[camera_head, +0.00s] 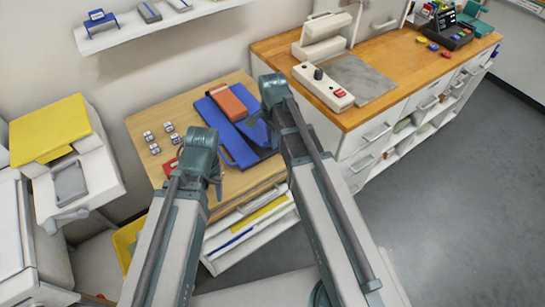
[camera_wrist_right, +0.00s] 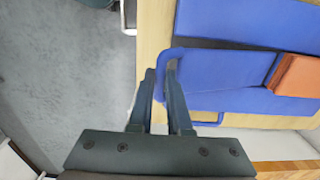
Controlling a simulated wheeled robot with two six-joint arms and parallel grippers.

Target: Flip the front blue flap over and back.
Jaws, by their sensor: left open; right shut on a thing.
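A blue folding board lies on the wooden table, with wide blue panels (camera_head: 209,110) around a dark strip. An orange folded item (camera_head: 231,101) lies on it; it also shows in the right wrist view (camera_wrist_right: 297,76). My right gripper (camera_wrist_right: 163,84) is shut on the looped end of a blue flap (camera_wrist_right: 222,69), which appears tilted up over the board. In the head view my right gripper (camera_head: 272,118) hides part of this flap (camera_head: 257,133). My left gripper (camera_head: 214,178) is open and empty near the board's front-left loop (camera_head: 237,160). Another blue loop (camera_wrist_right: 218,121) shows in the wrist view.
Several small white-and-dark pieces (camera_head: 153,137) and a red item (camera_head: 171,165) lie on the table's left side. A wooden-topped counter (camera_head: 377,113) with a control box stands to the right. A white machine with a yellow top (camera_head: 47,127) stands left. Open floor lies to the right.

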